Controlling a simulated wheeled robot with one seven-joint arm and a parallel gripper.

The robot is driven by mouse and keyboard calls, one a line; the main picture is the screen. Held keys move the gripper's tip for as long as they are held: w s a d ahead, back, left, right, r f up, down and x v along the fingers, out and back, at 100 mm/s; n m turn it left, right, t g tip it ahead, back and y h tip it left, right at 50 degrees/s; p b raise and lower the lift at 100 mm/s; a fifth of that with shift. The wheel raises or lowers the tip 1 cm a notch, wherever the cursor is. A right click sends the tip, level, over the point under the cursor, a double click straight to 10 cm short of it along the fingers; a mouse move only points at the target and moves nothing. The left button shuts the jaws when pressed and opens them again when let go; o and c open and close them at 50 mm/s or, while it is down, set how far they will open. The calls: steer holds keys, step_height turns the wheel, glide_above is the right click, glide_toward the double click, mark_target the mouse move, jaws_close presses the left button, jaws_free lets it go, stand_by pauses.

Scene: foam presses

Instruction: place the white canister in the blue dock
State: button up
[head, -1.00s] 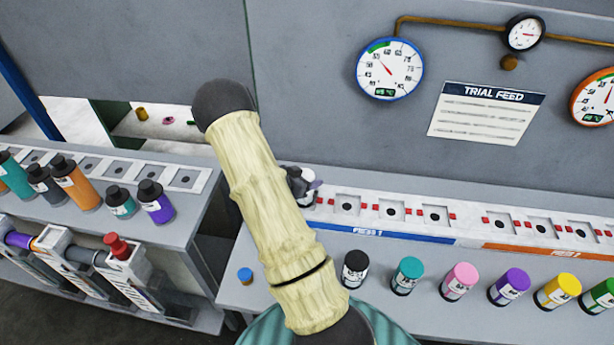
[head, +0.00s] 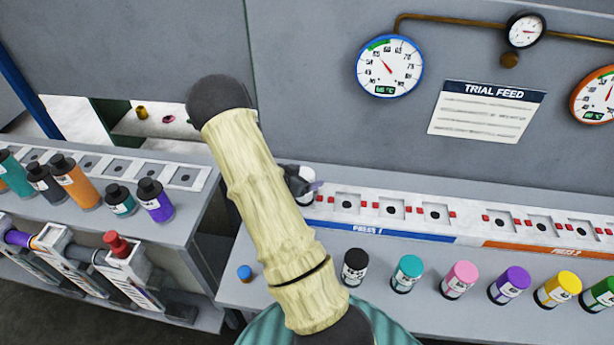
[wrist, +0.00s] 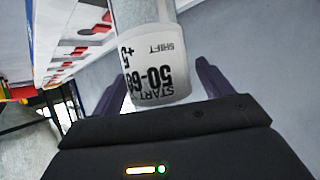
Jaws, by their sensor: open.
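The white canister (wrist: 155,72) is in the wrist view with a printed label that reads upside down. It sits between the two fingers of my gripper (wrist: 158,82). The fingers are open, with a clear gap on the right side. In the head view, a small white part of the canister (head: 306,199) shows at the left end of the blue PRESS 1 row, below my dark gripper (head: 304,184); my arm hides the rest. The blue dock (head: 392,233) is the strip marked PRESS 1, with several square sockets visible, all empty. Whether the canister is fully seated is hidden.
An orange PRESS 2 strip (head: 545,251) continues to the right. Several capped canisters stand along the front of the bench, including a black one (head: 355,268) and a teal one (head: 407,273). A small blue cap (head: 245,273) lies at left. A lower bench (head: 200,225) holds bottles.

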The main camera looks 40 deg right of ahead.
steer(key=b+v, duration=0.1)
steer(key=v, duration=1)
steer(key=shift+b, duration=0.3)
steer(key=w+a+r+n+t+y, duration=0.25)
steer(key=a+n+y, duration=0.2)
steer(key=a, duration=0.25)
steer(key=w+a+r+n+t+y, duration=0.1)
steer(key=a+r+n+t+y, duration=0.15)
steer(key=a+n+y, duration=0.35)
steer(key=s+a+r+n+g+y, duration=0.1)
steer(key=s+a+n+g, duration=0.1)
steer(key=s, duration=0.5)
steer(key=s+a+r+n+g, duration=0.1)
steer(key=s+a+n, duration=0.3)
steer(key=s, duration=0.4)
steer(key=shift+a+r+g+y, duration=0.2)
steer(key=shift+a+g+y, duration=0.05)
steer(key=shift+g+y, duration=0.15)
